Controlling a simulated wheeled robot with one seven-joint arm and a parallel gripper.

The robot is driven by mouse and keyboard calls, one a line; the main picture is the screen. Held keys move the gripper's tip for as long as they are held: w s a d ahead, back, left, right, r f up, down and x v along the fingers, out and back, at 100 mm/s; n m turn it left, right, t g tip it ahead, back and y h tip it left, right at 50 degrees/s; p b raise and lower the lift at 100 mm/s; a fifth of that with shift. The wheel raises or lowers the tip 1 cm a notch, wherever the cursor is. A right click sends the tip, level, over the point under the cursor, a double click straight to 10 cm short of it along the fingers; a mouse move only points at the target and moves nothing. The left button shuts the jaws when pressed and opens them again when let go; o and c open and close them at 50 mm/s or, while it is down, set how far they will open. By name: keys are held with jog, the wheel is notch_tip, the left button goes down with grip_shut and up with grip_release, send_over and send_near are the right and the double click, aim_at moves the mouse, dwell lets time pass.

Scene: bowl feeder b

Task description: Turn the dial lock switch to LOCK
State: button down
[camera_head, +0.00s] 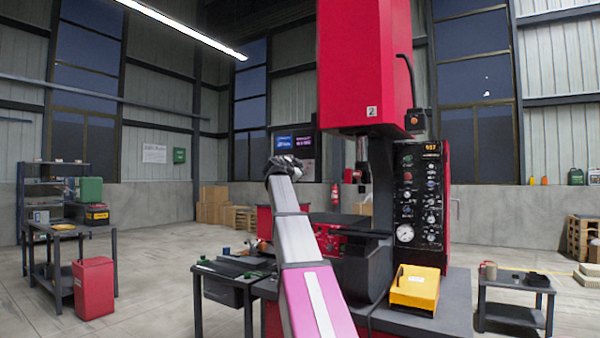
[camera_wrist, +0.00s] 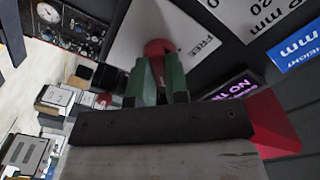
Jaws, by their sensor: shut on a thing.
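In the wrist view, the red dial knob (camera_wrist: 157,47) stands on a light plate (camera_wrist: 204,22) lettered FREE. The word FREE is to the right of the knob; no LOCK lettering can be read. My gripper (camera_wrist: 159,66) has its two green fingers on either side of the red knob and is shut on it. The fingers cover part of the knob, and its pointer direction cannot be told. In the head view, my gripper (camera_head: 284,163) is at the far end of my raised arm, left of the red press column. The knob cannot be made out there.
The red press (camera_head: 365,70) and its black gauge panel (camera_head: 420,200) stand right of my arm. A yellow box (camera_head: 415,288) sits on the press table. Lit screens (camera_head: 303,143) are behind my gripper. A low dark table (camera_head: 225,268) stands at left.

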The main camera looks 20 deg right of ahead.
jog(key=c, duration=1.1)
grip_release()
jog(key=v, duration=1)
jog(key=shift+s+a, duration=0.3)
